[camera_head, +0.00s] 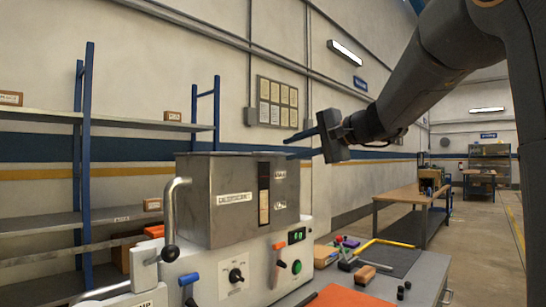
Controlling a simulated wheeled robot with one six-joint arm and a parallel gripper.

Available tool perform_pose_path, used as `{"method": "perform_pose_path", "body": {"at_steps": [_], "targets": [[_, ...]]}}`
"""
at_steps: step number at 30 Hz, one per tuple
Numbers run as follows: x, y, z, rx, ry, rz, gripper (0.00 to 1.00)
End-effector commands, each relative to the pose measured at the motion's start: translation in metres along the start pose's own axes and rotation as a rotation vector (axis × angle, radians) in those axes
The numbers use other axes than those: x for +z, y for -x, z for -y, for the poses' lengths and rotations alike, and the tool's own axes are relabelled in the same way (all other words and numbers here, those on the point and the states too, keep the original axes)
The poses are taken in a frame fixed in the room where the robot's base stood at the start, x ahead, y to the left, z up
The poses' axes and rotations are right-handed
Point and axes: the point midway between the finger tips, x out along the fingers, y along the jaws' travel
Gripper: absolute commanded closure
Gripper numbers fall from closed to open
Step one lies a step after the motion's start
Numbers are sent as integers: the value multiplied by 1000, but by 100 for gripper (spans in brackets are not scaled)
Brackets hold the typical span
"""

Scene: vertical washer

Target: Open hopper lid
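The hopper (228,212) is a grey steel box with labels and a dark sight strip on its front, standing on a white machine. Its top face shows only as a thin grey edge, the lid (225,154), which looks flat and shut. A bent silver handle (177,190) with a black knob is at its left side. My gripper (290,145) is above and to the right of the hopper's top right corner.
The white machine's panel (209,290) carries blue and orange levers, a black dial and a green button. A workbench on the right holds tools, a black mat (390,259) and an orange sheet (345,297). Shelves (40,219) stand behind at left. Air above the hopper is clear.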

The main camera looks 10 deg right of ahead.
Motion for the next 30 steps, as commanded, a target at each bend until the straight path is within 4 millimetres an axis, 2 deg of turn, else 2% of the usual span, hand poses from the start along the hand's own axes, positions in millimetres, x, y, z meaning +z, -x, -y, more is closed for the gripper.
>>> {"method": "perform_pose_path", "body": {"at_steps": [9, 15, 27, 30], "targets": [[4, -45, 2, -1, -1, 8, 73], [2, -68, 1, -1, -2, 5, 73], [1, -76, 0, 0, -1, 0, 73], [1, -76, 0, 0, -1, 0, 89]]}}
